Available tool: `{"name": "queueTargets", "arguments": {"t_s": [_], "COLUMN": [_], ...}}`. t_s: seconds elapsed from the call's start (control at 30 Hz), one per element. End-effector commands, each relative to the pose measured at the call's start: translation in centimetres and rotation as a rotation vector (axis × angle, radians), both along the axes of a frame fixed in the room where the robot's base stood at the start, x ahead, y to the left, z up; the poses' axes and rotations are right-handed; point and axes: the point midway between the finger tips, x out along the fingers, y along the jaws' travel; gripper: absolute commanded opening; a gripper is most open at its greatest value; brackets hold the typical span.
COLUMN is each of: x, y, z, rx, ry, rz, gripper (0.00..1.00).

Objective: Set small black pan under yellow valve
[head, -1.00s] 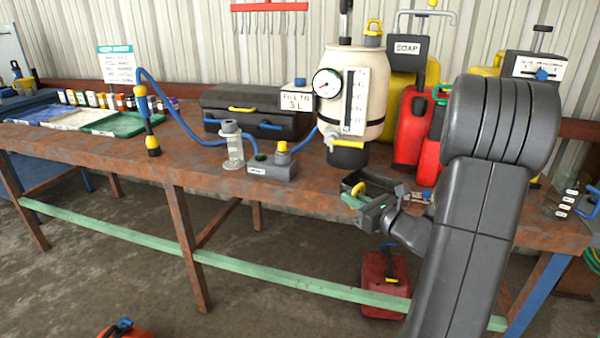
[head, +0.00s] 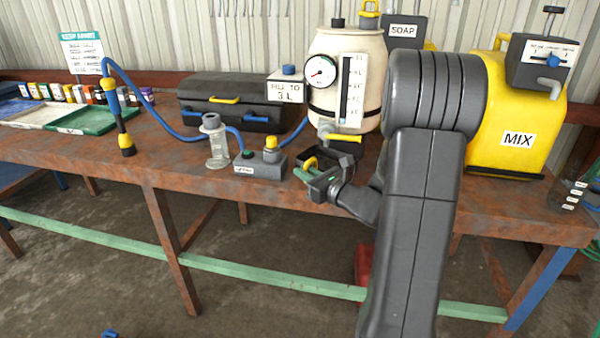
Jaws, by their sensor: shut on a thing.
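The cream barrel (head: 322,48) stands at the back of the bench. The yellow valve (head: 345,138) is low on its front. My gripper (head: 306,177), with green finger parts, is shut on the small black pan (head: 333,157) by its yellow handle (head: 309,163). The pan is just in front of and lower than the valve in the picture. Whether it is directly beneath the spout, or touches the bench, I cannot tell. My arm hides the bench to the right of the barrel.
The pump box (head: 260,164) and a clear cylinder (head: 215,145) stand left of my gripper. A black case (head: 235,100) is behind them. A yellow MIX jug (head: 515,115) stands right of my arm. The bench front (head: 110,165) is clear at left.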

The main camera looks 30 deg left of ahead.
Motion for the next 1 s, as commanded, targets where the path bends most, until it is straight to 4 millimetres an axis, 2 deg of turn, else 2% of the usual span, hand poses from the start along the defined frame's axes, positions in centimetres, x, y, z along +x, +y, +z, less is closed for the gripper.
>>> {"name": "queueTargets", "arguments": {"t_s": [0.13, 0.57, 0.6, 0.7, 1.0], "x": [-0.2, -0.2, -0.2, -0.2, -0.2], "y": [0.7, 0.8, 0.8, 0.8, 0.8], "z": [-1.5, -1.9, -1.9, -1.8, -1.7], "rx": [0.002, 0.002, 0.001, 0.001, 0.001], "ry": [-0.001, -0.002, 0.000, 0.000, 0.000], "rz": [-0.001, -0.002, -0.002, -0.002, -0.002], "gripper": [0.00, 0.00, 0.16, 0.34, 0.34]}}
